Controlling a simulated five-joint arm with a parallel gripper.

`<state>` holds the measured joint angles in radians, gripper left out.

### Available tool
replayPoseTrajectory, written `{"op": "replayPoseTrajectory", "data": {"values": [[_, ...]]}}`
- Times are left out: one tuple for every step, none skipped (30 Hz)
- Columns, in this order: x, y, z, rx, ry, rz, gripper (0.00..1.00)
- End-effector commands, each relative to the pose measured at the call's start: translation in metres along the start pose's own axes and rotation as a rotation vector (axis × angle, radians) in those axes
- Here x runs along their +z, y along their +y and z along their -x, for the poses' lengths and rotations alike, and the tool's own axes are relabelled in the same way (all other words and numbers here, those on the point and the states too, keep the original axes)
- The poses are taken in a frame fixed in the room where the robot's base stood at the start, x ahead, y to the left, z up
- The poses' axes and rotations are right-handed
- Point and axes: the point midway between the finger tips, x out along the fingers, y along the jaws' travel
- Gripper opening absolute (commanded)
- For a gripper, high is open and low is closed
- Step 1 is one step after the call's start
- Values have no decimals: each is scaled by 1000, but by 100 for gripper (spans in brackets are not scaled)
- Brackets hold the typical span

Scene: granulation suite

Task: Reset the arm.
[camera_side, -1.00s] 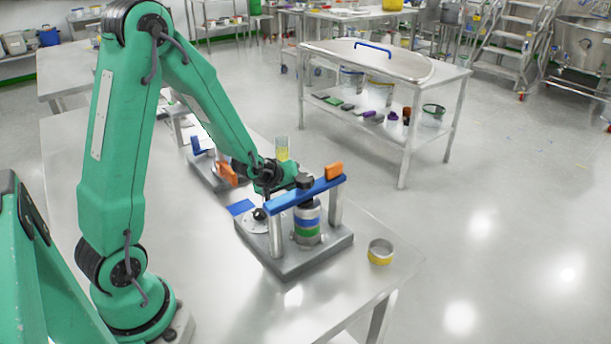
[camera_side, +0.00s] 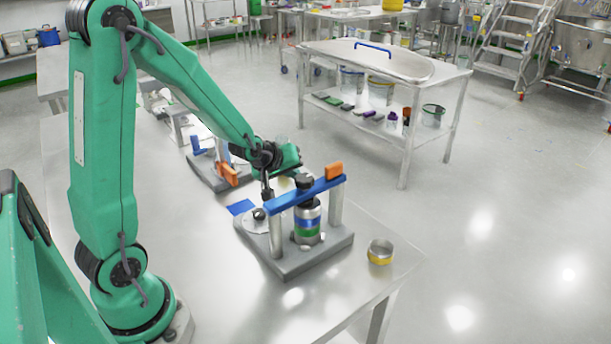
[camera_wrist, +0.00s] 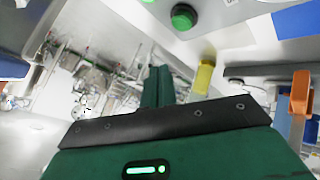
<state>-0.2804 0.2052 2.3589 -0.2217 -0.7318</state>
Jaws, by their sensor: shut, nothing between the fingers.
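My gripper (camera_side: 290,158) is at the end of the green arm, above the table and behind the near fixture. In the wrist view its two green fingers (camera_wrist: 158,88) lie together, with nothing between them. The near fixture has a grey base (camera_side: 312,262), two metal posts and a blue bar (camera_side: 305,195) with an orange end. A metal cylinder (camera_side: 307,222) with blue and green bands stands under the bar. My gripper looks apart from the bar.
A metal ring with a yellow band (camera_side: 380,253) stands right of the fixture. A blue sheet (camera_side: 240,207) lies left of it. A second fixture with an orange part (camera_side: 227,173) is farther back. The steel table's front (camera_side: 215,275) is clear. A white-topped cart (camera_side: 385,70) stands beyond.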

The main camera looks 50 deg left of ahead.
Motion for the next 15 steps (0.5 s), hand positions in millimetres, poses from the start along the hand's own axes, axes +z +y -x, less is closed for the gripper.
{"op": "replayPoseTrajectory", "data": {"values": [[-2,2,2,1,1,0,0],[-2,2,3,0,1,0,0],[-3,3,4,0,0,0,0],[-3,3,5,0,0,0,0],[-4,3,5,0,0,0,0],[-4,3,5,0,0,0,0],[-4,3,5,0,0,0,0],[-4,3,5,0,0,0,0],[-4,3,5,0,-1,0,0],[-4,3,5,0,-1,0,0],[-4,3,5,0,-1,0,0],[-4,3,5,0,-1,0,0],[-4,3,5,0,-1,0,0],[-4,3,5,0,-1,0,0],[-4,3,5,0,-1,-1,0]]}}
